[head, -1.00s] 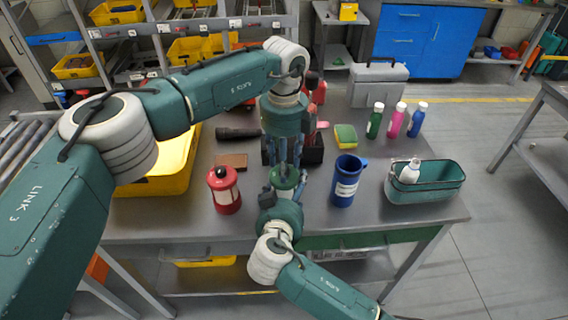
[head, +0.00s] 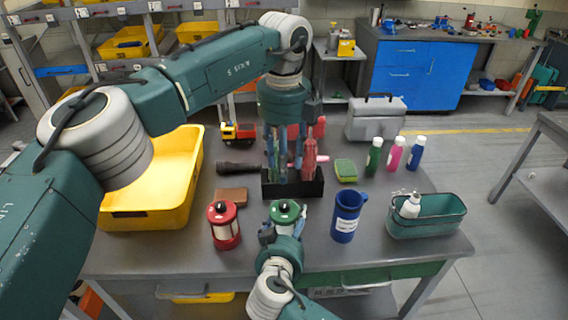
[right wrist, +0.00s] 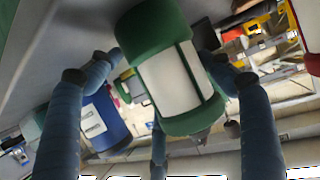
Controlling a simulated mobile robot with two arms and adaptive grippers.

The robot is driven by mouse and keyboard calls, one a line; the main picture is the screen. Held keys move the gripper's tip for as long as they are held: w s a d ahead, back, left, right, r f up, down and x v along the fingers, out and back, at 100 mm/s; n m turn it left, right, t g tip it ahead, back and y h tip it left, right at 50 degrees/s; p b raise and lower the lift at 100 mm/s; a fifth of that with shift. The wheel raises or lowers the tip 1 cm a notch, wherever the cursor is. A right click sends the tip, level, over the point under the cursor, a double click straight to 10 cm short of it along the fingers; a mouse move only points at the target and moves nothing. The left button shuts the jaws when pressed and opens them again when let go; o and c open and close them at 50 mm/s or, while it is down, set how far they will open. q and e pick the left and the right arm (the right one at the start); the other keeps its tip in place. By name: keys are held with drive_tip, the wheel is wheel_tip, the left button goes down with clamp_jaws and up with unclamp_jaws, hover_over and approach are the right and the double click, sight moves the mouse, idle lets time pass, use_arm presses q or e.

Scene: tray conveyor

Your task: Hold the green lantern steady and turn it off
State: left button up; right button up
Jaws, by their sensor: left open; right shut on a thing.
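The green lantern (head: 285,210) stands upright near the table's front edge, with a green cap, a small dark top knob and a pale body. In the right wrist view the lantern (right wrist: 176,80) fills the middle, with blue fingers on both sides. My right gripper (head: 282,232) is shut on it from the front and hides its lower part. My left gripper (head: 286,172) is open and empty, pointing down behind the lantern and in front of the black organizer's contents. I cannot tell whether the lantern is lit.
A red lantern (head: 223,229) stands left of the green one, a blue mug (head: 345,217) right of it. The black organizer (head: 292,190) is behind. A yellow bin (head: 150,218) is at left, a green basket (head: 430,228) at right. Bottles and a grey toolbox (head: 375,122) stand farther back.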

drive_tip(key=o, duration=1.5)
